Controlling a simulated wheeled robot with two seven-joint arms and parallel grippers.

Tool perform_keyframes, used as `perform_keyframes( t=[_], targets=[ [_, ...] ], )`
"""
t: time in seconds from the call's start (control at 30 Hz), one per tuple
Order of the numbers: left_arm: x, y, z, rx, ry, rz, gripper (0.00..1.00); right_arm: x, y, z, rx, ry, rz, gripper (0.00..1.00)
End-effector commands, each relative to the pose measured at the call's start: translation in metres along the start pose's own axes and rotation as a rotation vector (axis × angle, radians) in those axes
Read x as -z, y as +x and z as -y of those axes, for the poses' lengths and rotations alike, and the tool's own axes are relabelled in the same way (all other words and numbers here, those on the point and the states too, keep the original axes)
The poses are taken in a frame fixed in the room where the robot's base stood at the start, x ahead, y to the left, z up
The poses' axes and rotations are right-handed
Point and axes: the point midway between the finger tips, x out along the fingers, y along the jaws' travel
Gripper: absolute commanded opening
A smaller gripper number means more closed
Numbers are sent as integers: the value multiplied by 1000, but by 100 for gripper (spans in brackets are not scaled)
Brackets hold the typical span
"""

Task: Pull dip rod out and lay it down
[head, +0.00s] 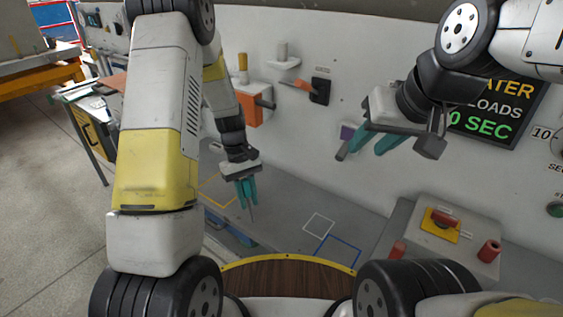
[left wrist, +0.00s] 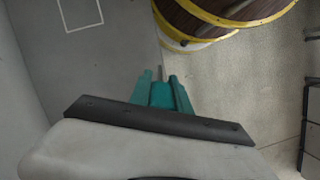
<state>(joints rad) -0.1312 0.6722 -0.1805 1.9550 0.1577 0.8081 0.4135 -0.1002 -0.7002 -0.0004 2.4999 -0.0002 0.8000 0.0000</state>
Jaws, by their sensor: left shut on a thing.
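My left gripper (head: 247,188) is shut on the dip rod (head: 252,214). Only a thin grey end of the rod shows, pointing down below the teal fingers. The gripper is in front of the wall panel, over the grey bench. In the left wrist view the teal fingers (left wrist: 164,92) are close together, with a short grey bit of the rod (left wrist: 160,74) between their tips. The rest of the rod is hidden by the gripper. My right gripper (head: 368,147) is open and empty, raised in front of the panel at right.
The grey bench (head: 275,212) has a yellow outline, a white outline (head: 318,225) and a blue outline (head: 338,251), with nothing in the white or blue one.

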Motion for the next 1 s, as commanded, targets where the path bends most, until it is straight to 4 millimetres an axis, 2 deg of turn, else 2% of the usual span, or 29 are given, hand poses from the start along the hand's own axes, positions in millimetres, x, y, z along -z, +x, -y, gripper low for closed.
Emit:
perform_keyframes(
  t=[0.03, 0.17, 0.3, 0.4, 0.6, 0.73, 0.87, 1.0],
  targets=[
    [-1, 7, -5, -44, -123, 84, 0, 0, 0, 0, 0, 0, 0, 36],
    [-6, 11, -30, -209, -416, 305, 0, 0, 0, 0, 0, 0, 0, 36],
    [1, 4, -58, -424, -657, 494, 0, 0, 0, 0, 0, 0, 0, 36],
    [12, -5, -74, -568, -774, 585, 0, 0, 0, 0, 0, 0, 0, 36],
    [36, -22, -91, -767, -908, 675, 0, 0, 0, 0, 0, 0, 0, 36],
    [43, -26, -95, -821, -937, 693, 0, 0, 0, 0, 0, 0, 0, 36],
    [47, -22, -96, -832, -945, 697, 0, 0, 0, 0, 0, 0, 0, 36],
    [51, -10, -96, -831, -944, 695, 0, 0, 0, 0, 0, 0, 0, 36]
  ],
)
